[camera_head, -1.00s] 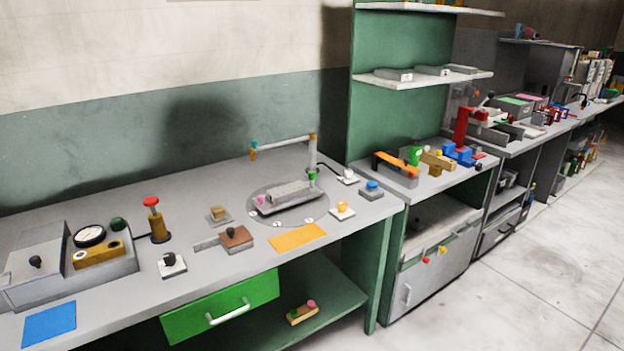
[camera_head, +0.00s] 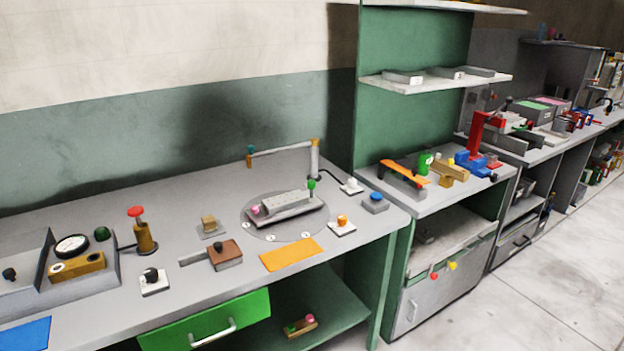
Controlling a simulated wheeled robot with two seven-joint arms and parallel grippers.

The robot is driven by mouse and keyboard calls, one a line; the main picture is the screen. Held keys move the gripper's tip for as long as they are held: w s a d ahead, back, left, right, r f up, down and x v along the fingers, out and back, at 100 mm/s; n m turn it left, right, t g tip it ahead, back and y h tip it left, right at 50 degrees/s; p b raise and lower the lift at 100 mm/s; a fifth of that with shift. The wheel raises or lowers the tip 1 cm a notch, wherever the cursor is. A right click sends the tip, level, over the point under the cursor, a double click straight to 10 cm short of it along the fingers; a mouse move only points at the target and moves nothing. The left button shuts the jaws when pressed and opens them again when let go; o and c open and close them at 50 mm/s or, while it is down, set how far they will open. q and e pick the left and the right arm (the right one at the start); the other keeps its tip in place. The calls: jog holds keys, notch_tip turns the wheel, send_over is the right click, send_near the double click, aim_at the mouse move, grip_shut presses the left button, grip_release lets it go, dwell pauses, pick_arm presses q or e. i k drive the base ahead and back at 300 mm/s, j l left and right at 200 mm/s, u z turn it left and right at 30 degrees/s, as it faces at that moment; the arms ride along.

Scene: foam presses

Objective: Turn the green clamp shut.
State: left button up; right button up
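A grey oblong mould (camera_head: 286,204) lies on a round plate set into the grey bench top. A green knob on a short stem (camera_head: 311,186) stands at its right end, and a pink knob (camera_head: 255,210) sits at its left end. The green knob looks like the green clamp, but how far it is turned is too small to tell. A green upright cylinder (camera_head: 425,163) stands on the bench further right, and a dark green knob (camera_head: 102,233) sits by the gauge at left. Neither of my grippers is in view.
A post with a horizontal arm (camera_head: 283,149) stands behind the mould. A red-topped post (camera_head: 140,234), a brown block (camera_head: 225,255), an orange mat (camera_head: 291,254) and small switches lie around it. A green drawer (camera_head: 205,323) is below. Open floor (camera_head: 540,270) lies at right.

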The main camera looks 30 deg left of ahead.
aim_at(311, 185)
jog(key=i+l+u, duration=0.1)
jog(key=i, duration=0.45)
jog(key=i+l+u, duration=0.15)
jog(key=i, duration=0.35)
jog(key=l, duration=0.1)
